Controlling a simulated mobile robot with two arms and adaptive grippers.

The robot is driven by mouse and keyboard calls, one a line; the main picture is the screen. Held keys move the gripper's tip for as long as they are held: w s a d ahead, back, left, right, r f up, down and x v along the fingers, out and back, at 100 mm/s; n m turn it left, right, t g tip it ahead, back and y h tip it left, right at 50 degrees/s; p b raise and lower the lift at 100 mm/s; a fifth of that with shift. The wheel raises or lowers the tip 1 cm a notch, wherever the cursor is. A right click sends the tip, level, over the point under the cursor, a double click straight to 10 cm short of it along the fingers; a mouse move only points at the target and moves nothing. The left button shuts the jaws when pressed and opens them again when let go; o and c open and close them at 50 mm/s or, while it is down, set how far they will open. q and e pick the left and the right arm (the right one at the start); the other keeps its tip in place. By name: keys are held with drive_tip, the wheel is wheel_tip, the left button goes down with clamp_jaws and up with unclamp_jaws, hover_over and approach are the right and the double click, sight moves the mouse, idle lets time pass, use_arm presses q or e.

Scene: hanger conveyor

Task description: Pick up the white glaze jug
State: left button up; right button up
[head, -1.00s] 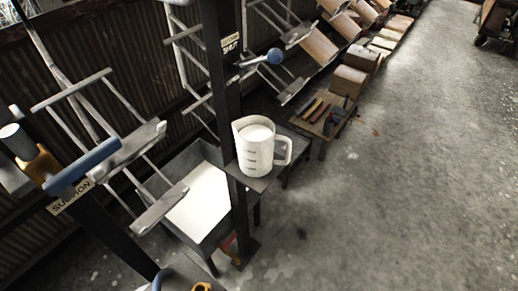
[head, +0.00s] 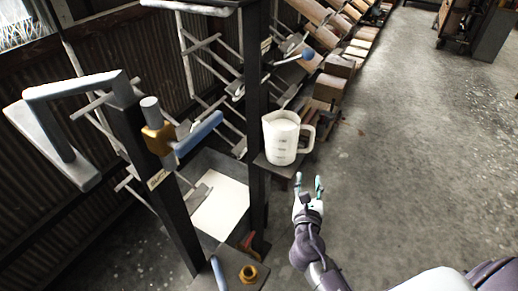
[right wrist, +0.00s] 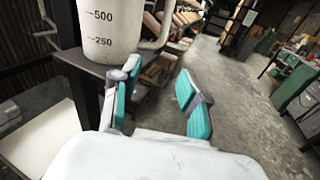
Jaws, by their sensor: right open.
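The white glaze jug (head: 281,140) stands upright on a small dark shelf (head: 272,167) fixed to a black post. It has dark measuring marks, a handle on its right side and white content inside. In the right wrist view the jug (right wrist: 108,25) is close, at the upper left, with its top cut off. My right gripper (head: 309,181) is open and empty, in front of and below the jug, to the right of the shelf. Its teal-padded fingers (right wrist: 158,95) are apart, with the jug beyond and left of them. My left gripper is not in view.
The black post (head: 257,100) rises just left of the jug. A lever with a blue ball (head: 307,54) sticks out above it. A second post with a blue handle (head: 198,134) stands at left. A white-bottomed tray (head: 222,208) lies between the posts. The concrete floor (head: 410,140) at right is clear.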

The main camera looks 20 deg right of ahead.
sight(311, 146)
drive_tip(key=shift+n+t, duration=0.3)
drive_tip(key=w+d, duration=0.1)
drive_tip(key=w, duration=0.1)
drive_tip(key=w+d+r+p, duration=0.1)
drive_tip(key=w, duration=0.1)
drive_tip(key=w+d+r, duration=0.1)
drive_tip(key=w, duration=0.2)
drive_tip(key=shift+d, duration=0.4)
drive_tip(key=shift+w+d+r+p, duration=0.15)
drive_tip(key=shift+w+d+p, duration=0.25)
drive_tip(key=shift+w, duration=0.2)
drive_tip(key=x, duration=0.3)
drive_tip(key=shift+w+d+p, duration=0.25)
drive_tip(key=shift+w+p, duration=0.1)
drive_tip(key=shift+w+d, duration=0.2)
drive_tip(key=shift+w, duration=0.2)
drive_tip(key=shift+s, duration=0.1)
drive_tip(key=shift+c, duration=1)
clamp_jaws()
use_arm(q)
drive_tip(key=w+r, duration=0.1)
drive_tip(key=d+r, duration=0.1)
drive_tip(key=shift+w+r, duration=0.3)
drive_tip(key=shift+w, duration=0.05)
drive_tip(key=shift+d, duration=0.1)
